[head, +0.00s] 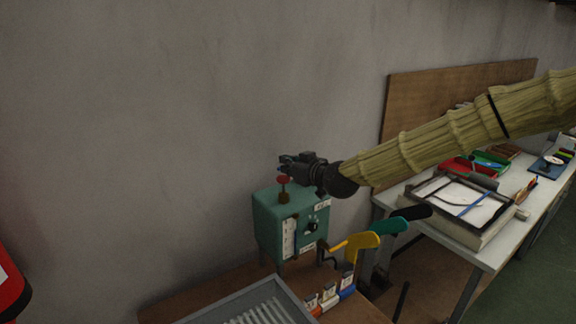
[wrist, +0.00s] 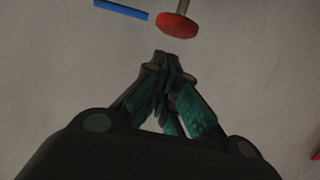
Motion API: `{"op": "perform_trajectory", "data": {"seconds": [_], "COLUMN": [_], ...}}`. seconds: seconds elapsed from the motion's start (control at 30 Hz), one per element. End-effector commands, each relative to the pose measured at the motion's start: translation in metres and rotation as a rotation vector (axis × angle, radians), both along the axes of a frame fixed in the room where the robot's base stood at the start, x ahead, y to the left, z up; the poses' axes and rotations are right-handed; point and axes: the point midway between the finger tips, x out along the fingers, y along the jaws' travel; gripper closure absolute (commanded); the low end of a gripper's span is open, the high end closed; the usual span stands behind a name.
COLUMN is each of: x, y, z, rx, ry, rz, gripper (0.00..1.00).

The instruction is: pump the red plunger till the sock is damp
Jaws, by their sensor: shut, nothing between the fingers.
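The red plunger (head: 283,180) stands on a brass-coloured collar on top of a green box (head: 280,222) with a dial and a gauge strip on its front. My gripper (head: 286,163) is at the height of the plunger's knob or a little above it, apparently behind it. In the wrist view the red knob (wrist: 178,26) lies just beyond the fingertips, with a small gap in the picture. My gripper (wrist: 168,60) is shut and empty. I cannot clearly make out a sock; yellow (head: 357,243) and green (head: 389,226) foot-like shapes stand right of the box.
A grey ribbed tray (head: 225,303) and several small labelled items sit on the brown bench in front. A white table (head: 482,254) with a framed tray (head: 455,206) stands at right. The grey wall (head: 180,130) is close behind. A red object (head: 10,282) shows at far left.

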Motion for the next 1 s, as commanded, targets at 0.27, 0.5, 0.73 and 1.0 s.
{"op": "perform_trajectory", "data": {"seconds": [0.27, 0.5, 0.73, 1.0], "x": [0.000, 0.000, 0.000, 0.000], "y": [0.000, 0.000, 0.000, 0.000], "z": [-0.012, -0.013, -0.015, -0.038], "rx": [0.000, -0.001, -0.001, -0.002], "ry": [0.000, -0.001, -0.001, 0.000], "rz": [0.001, 0.000, 0.000, -0.001], "gripper": [1.00, 1.00, 1.00, 1.00]}}
